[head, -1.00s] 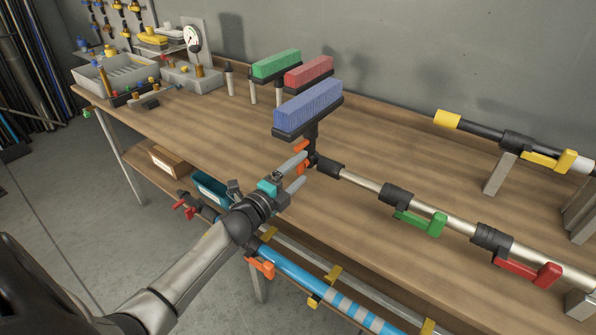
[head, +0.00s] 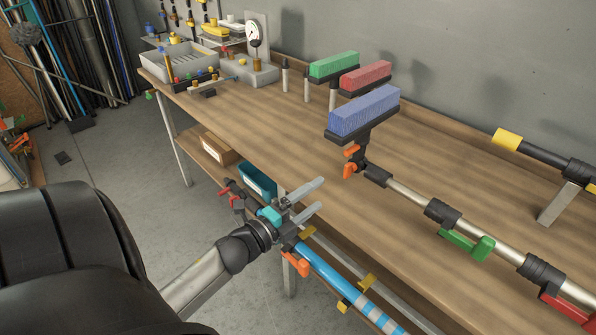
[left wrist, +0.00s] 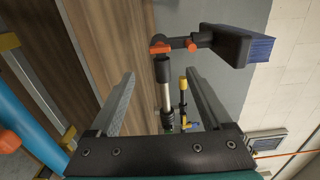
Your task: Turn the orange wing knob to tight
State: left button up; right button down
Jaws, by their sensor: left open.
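The orange wing knob (head: 350,169) sits on the black joint under the blue brush head (head: 364,110), at the end of a metal pole (head: 408,198) above the bench. Its two orange wings stand one above the other in the head view. My left gripper (head: 322,194) is open and empty, apart from the knob, to its lower left near the bench's front edge. In the left wrist view the knob (left wrist: 160,47) and the blue brush (left wrist: 261,50) are beyond the open fingers (left wrist: 158,95). My right gripper is not in view.
Green (head: 468,243) and red (head: 566,305) levers sit on the same pole. Green (head: 333,65) and red (head: 366,76) brushes stand behind the blue one. A blue pole (head: 330,272) with orange and yellow clips runs below the bench edge. The middle of the bench is clear.

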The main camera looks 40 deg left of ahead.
pick_arm(q)
jog(key=shift+s+a, duration=0.15)
jog(key=shift+s, duration=1.95)
jog(key=shift+w, duration=0.1)
